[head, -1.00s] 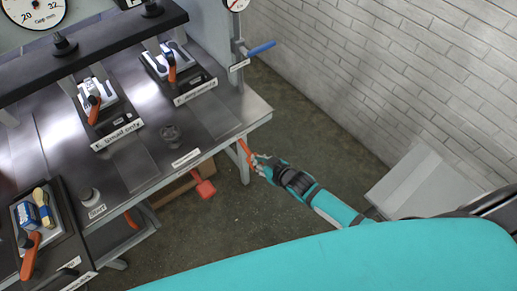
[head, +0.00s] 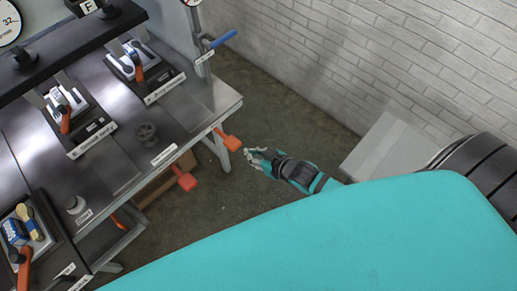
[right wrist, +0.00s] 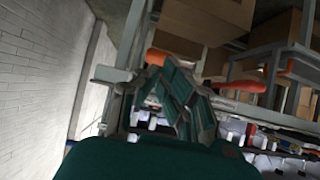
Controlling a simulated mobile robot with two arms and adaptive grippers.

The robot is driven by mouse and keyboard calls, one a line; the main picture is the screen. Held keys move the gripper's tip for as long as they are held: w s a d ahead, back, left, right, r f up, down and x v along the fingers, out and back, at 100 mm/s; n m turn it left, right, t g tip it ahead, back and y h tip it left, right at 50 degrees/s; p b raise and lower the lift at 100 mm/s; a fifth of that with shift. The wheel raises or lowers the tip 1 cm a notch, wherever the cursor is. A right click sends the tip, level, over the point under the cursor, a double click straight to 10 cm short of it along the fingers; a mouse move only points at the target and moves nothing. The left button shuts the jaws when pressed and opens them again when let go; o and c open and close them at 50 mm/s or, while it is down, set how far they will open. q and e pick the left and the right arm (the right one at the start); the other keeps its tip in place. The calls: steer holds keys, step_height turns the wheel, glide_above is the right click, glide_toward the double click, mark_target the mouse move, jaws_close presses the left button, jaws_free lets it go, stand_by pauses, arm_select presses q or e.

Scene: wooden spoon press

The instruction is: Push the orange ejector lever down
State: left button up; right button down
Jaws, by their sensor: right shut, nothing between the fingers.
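An orange lever (head: 228,140) sticks out from the front edge of the bench near its right corner. A second, redder lever (head: 185,179) hangs out from under the front edge to its left. I cannot read which one is labelled as the ejector. My right gripper (head: 252,156) is shut and empty, just right of the orange lever and a little lower in the picture, with a small gap between them. In the right wrist view the gripper (right wrist: 168,102) shows large, with one orange lever (right wrist: 155,57) behind its fingers and another (right wrist: 247,86) to the right. My left gripper is out of view.
A blue-handled lever (head: 222,39) is at the back right. A pale box (head: 385,148) stands by the brick wall. The floor around my gripper is clear.

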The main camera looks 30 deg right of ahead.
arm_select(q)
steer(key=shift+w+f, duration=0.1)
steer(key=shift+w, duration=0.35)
arm_select(e)
steer(key=shift+v, duration=1.25)
steer(key=shift+f, duration=0.15)
steer(key=s+d+f+g+h+b, duration=0.15)
steer(key=s+f, duration=0.25)
steer(key=f, duration=0.4)
steer(key=s+d+f+m+g+h, duration=0.1)
steer(key=s+d+f+g, duration=0.2)
steer(key=f, duration=0.5)
steer(key=s+d+f+h+b, duration=0.1)
steer(key=s+d+f, duration=0.1)
steer(key=s+f, duration=0.45)
arm_select(q)
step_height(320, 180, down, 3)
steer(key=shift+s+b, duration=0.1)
steer(key=shift+b, duration=0.2)
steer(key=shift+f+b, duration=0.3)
arm_select(e)
steer(key=s+a+f+g, duration=0.1)
steer(key=s+f+g, duration=0.1)
steer(key=s+f, duration=0.5)
steer(key=s+f+g, duration=0.3)
steer(key=s+f, duration=0.5)
steer(key=s, duration=0.5)
steer(key=shift+s+a+m, duration=0.25)
steer(key=shift+a+m, duration=0.05)
steer(key=shift+a, duration=0.05)
